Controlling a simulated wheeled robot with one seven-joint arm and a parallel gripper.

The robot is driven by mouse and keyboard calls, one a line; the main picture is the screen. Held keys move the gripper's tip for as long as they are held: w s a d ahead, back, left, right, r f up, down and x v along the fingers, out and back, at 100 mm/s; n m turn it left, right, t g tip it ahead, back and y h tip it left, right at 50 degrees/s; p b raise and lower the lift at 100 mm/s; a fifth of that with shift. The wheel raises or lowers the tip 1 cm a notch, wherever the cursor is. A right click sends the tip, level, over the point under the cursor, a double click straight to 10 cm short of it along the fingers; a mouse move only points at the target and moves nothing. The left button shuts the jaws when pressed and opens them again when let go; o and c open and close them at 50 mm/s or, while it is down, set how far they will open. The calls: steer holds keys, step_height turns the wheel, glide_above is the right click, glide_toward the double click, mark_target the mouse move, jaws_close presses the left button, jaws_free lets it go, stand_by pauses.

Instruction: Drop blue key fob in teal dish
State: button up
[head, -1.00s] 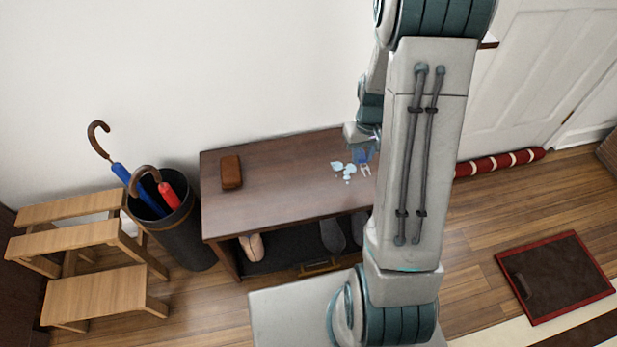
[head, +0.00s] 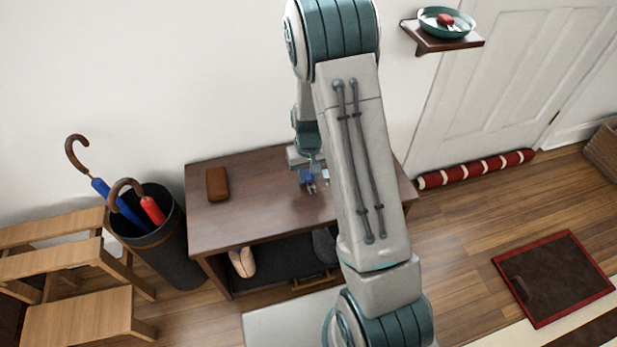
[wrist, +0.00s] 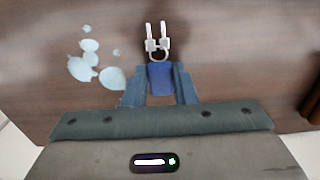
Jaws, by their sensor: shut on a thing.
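The blue key fob (wrist: 161,78) sits between the fingers of my gripper (wrist: 160,88), which is shut on it. Its ring and silver keys (wrist: 157,40) stick out beyond the fingertips over the brown bench top. In the head view my gripper (head: 309,172) and the blue fob (head: 306,177) are over the bench, partly beside my arm. I cannot tell the exact height above the wood. The teal dish (head: 427,28) stands on a small wall shelf at the upper right, with a red object (head: 445,20) in it.
The brown bench (head: 245,215) carries a brown case (head: 217,184) at left. Pale blue patches (wrist: 88,68) lie on its top. An umbrella bin (head: 180,240) and wooden step stool (head: 75,305) stand at left. The wall shelf (head: 440,43) is beside the door (head: 520,80).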

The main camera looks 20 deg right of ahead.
steer(key=shift+f, duration=0.5)
steer(key=shift+f, duration=0.2)
steer(key=o, duration=1)
